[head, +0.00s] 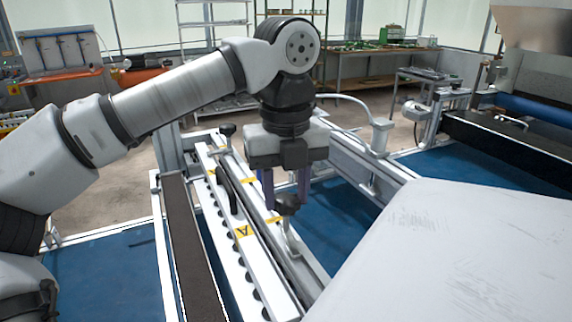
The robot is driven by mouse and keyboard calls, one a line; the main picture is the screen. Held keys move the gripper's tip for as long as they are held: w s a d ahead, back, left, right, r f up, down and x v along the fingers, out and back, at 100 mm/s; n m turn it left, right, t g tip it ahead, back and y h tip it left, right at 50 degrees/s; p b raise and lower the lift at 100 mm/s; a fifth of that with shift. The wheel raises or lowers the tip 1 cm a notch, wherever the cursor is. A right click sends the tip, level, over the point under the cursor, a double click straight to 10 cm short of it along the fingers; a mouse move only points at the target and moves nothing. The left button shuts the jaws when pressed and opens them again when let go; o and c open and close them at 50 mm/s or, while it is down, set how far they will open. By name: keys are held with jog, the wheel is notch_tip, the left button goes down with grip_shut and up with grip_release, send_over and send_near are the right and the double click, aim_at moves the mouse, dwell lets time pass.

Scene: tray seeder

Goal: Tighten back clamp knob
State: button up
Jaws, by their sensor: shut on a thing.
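My gripper (286,201) points straight down over the seeder's rail, with its two dark purple fingers on either side of a black clamp knob (288,205). It is shut on this knob, which sits on an upright metal post beside the white bar. The fingers hide part of the knob's sides. A second black knob (227,130) stands at the far end of the same bar, apart from my gripper. The white bar (263,268) has a row of dark round holes and a yellow label marked A.
A large pale panel (455,255) fills the lower right, close to the knob. A dark belt (190,245) in a metal frame runs left of the bar. A curved pipe on a post (380,135) stands behind right. Blue surface shows between the frames.

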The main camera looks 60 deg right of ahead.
jog(key=m+p, duration=0.1)
jog(key=m, duration=0.3)
jog(key=shift+r, duration=0.1)
jog(key=m+p, duration=0.1)
jog(key=m, duration=0.3)
jog(key=m+p, duration=0.1)
jog(key=m, duration=0.3)
jog(key=shift+m, duration=1.9)
jog(key=shift+m+p, duration=0.3)
jog(key=o, duration=1)
notch_tip(320, 180, up, 14)
jog(key=p, duration=0.1)
